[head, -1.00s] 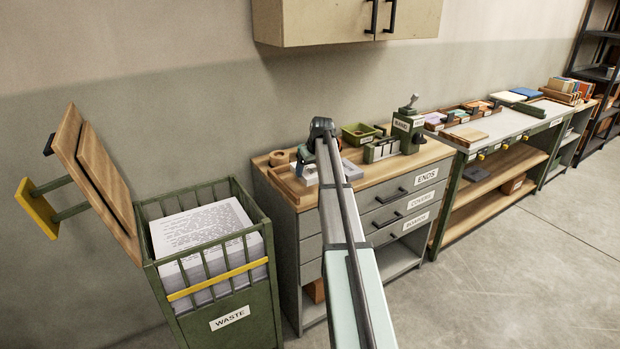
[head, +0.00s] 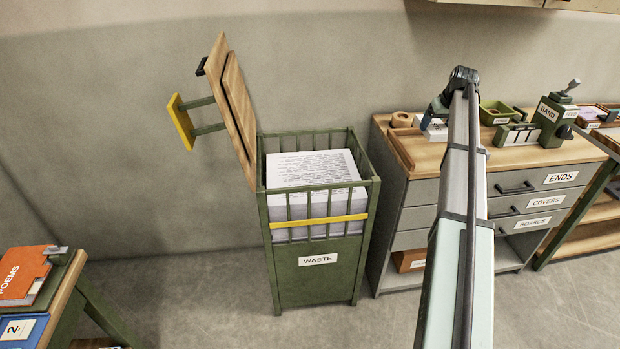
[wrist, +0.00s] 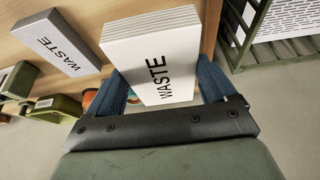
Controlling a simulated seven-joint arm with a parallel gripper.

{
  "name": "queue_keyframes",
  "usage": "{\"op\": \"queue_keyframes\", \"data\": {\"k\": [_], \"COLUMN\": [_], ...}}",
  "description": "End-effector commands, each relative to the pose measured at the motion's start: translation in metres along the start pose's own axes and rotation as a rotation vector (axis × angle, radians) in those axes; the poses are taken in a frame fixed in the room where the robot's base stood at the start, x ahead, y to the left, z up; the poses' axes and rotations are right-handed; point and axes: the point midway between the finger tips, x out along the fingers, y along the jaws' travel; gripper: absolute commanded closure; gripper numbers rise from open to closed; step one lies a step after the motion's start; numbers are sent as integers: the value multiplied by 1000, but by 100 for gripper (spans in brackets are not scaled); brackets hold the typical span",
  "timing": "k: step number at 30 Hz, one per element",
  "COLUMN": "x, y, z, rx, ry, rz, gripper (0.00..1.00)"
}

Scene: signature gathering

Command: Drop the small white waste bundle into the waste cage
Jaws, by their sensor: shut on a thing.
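A small white bundle lettered WASTE (wrist: 150,38) sits between the two blue fingers of my gripper (wrist: 164,78) in the wrist view. The gripper is shut on it, over the wooden bench top. I cannot tell whether the bundle is clear of the wood. In the head view, my gripper (head: 438,108) is at the left end of the bench, partly hidden by my arm. The green waste cage (head: 318,267) stands left of the bench with its wooden lid (head: 238,110) tilted open. A stack of printed sheets (head: 313,172) fills much of it. The cage edge (wrist: 262,35) also shows in the wrist view.
A grey block lettered WASTE (wrist: 58,42) lies beside the held bundle. A tape roll (head: 402,119), a green bin (head: 495,113) and a band device (head: 553,118) stand on the bench. A wooden rail (head: 400,150) edges its left end. A narrow gap separates bench and cage.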

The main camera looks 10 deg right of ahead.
Motion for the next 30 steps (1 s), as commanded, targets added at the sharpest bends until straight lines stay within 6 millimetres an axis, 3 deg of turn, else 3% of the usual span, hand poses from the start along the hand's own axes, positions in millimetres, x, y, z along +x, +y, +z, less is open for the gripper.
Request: {"op": "queue_keyframes", "data": {"k": [12,17,23,30], "x": [0,3,18,44], "y": [-1,-17,-77,-168], "z": [0,-7,-23,-36], "rx": [-1,-19,-83,-179], "ry": [0,1,0,0], "rz": [0,-8,-35,-75], "gripper": [51,51,51,51]}}
